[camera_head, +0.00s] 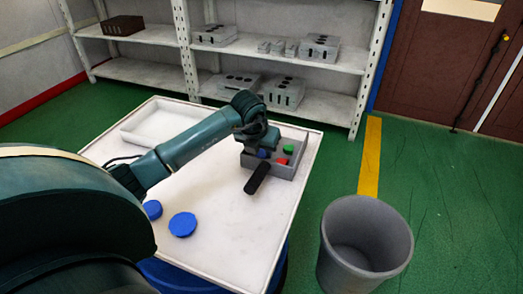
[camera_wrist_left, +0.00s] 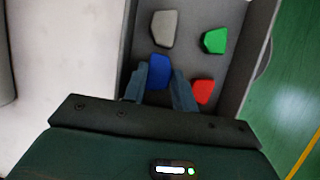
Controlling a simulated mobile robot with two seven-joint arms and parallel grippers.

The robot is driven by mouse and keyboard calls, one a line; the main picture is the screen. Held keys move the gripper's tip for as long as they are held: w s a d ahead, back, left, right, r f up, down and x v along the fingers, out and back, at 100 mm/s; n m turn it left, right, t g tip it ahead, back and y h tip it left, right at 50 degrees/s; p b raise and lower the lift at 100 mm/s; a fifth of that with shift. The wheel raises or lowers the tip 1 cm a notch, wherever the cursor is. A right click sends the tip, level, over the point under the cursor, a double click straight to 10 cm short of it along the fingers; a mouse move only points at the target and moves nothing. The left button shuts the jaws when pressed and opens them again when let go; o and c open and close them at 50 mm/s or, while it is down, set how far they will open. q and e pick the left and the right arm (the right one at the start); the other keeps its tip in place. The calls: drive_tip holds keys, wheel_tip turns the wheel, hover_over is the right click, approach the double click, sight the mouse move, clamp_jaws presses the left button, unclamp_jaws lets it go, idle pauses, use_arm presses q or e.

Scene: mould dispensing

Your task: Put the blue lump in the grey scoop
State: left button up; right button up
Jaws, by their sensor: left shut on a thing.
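The grey scoop (camera_head: 285,172) with a black handle (camera_head: 257,179) lies on the white table. In the left wrist view the scoop (camera_wrist_left: 190,17) spreads under my gripper, with a grey lump (camera_wrist_left: 163,28), a green lump (camera_wrist_left: 214,41) and a red lump (camera_wrist_left: 203,91) apart from each other in it. My left gripper (camera_wrist_left: 159,88) is over the scoop, shut on the blue lump (camera_wrist_left: 159,71), which shows between its fingertips. Whether the blue lump touches the scoop floor, I cannot tell. My right gripper is in neither view.
A shallow white tray (camera_head: 135,139) lies at the table's back left, partly behind my left arm. Two blue round pieces (camera_head: 183,224) (camera_head: 152,209) lie near the front left. A grey bin (camera_head: 335,255) stands right of the table. Shelves (camera_head: 135,70) stand behind. The table's front middle is clear.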

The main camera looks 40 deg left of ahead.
use_arm(q)
drive_tip(key=shift+f, duration=0.15)
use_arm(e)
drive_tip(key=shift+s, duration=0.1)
use_arm(q)
drive_tip(key=shift+f, duration=0.15)
drive_tip(key=o, duration=0.7)
drive_tip(key=shift+c, duration=0.2)
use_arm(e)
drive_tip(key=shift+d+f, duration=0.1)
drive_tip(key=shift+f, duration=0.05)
use_arm(q)
drive_tip(key=shift+r, duration=0.3)
drive_tip(key=p+v, duration=0.1)
drive_tip(key=v, duration=1.1)
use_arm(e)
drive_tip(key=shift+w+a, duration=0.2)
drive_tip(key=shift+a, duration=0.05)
use_arm(q)
drive_tip(key=shift+s+f, duration=0.1)
drive_tip(key=shift+f, duration=0.05)
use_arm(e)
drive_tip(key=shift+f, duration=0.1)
